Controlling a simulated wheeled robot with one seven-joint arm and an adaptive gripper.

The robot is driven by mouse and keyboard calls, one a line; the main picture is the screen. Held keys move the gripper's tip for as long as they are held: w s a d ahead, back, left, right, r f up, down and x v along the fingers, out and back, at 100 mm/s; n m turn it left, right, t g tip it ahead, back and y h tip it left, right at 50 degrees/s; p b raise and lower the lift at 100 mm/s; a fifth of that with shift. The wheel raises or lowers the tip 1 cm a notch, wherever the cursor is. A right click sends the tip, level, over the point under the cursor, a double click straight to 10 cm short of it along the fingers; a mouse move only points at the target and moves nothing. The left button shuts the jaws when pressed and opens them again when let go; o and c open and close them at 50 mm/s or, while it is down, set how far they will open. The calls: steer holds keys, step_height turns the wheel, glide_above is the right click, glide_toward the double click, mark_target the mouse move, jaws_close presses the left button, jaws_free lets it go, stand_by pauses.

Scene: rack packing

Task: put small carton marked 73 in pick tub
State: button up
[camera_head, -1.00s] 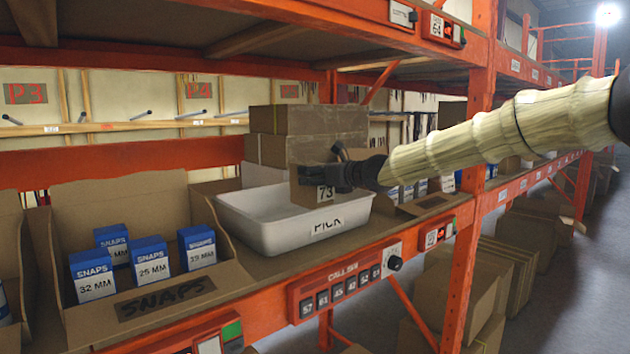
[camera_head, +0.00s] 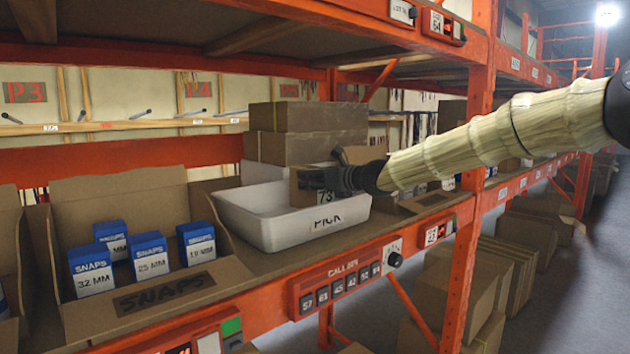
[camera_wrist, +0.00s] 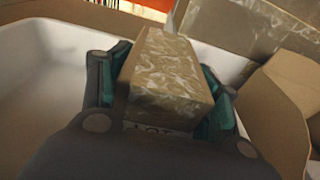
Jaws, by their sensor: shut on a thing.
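The small carton marked 73 (camera_head: 307,193) is brown with a white label. It sits within the right part of the white pick tub (camera_head: 262,232), partly below the rim; whether it touches the floor I cannot tell. My gripper (camera_head: 322,179) is shut on it, reaching in from the right. In the wrist view my gripper (camera_wrist: 168,95) has a dark, teal-lined finger on each side of the carton (camera_wrist: 170,70). The tub's white floor and wall (camera_wrist: 45,75) show to the left of it.
A box of blue and white snaps cartons (camera_head: 150,256) stands left of the tub. Stacked brown cartons (camera_head: 308,131) stand behind it. An orange shelf beam with a caller panel (camera_head: 340,285) runs along the front. An upper shelf is overhead.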

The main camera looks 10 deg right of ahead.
steer(key=shift+f+b, duration=0.25)
steer(key=shift+b, duration=0.1)
steer(key=o, duration=1.4)
steer(key=shift+f, duration=0.15)
steer(key=shift+s+f, duration=0.1)
steer(key=shift+r+p, duration=0.75)
steer(key=shift+p, duration=0.4)
steer(key=shift+s+d+f+b, duration=0.1)
steer(key=shift+d+f+b, duration=0.1)
steer(key=shift+b, duration=0.2)
steer(key=b+v, duration=0.3)
steer(key=v, duration=0.8)
steer(key=shift+s+r+b, duration=0.3)
steer(key=shift+r+b, duration=0.05)
